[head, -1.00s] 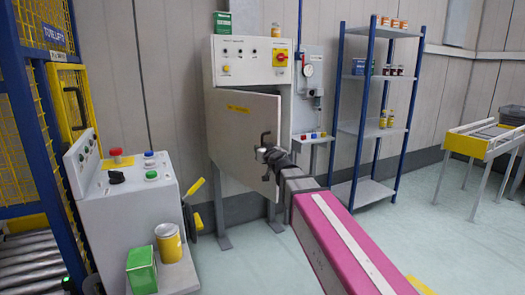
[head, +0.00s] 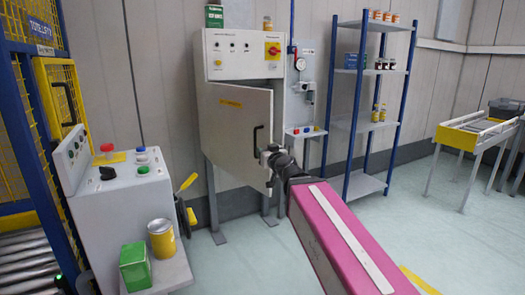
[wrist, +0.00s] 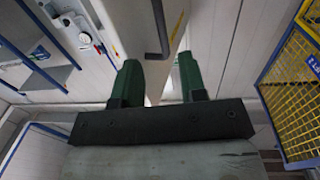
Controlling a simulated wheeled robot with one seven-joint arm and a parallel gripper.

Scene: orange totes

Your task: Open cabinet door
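The grey cabinet (head: 222,68) stands against the wall, and its door (head: 230,130) is partly open, swung out toward me. A dark bar handle (head: 256,134) sits near the door's free right edge. In the wrist view the handle (wrist: 158,30) is above the fingers, apart from them. My gripper (head: 266,156) is at the door's free edge, just below and right of the handle. In the wrist view the green fingers of my gripper (wrist: 158,85) are spread, with the door's edge (wrist: 153,92) showing between or beyond them. Contact cannot be told.
A control console (head: 120,210) with buttons stands at front left, bearing a green box (head: 138,266) and a yellow can (head: 161,239). A blue-framed shelf (head: 345,125) stands right of the cabinet. A yellow-edged conveyor (head: 460,136) is at far right. The floor between is clear.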

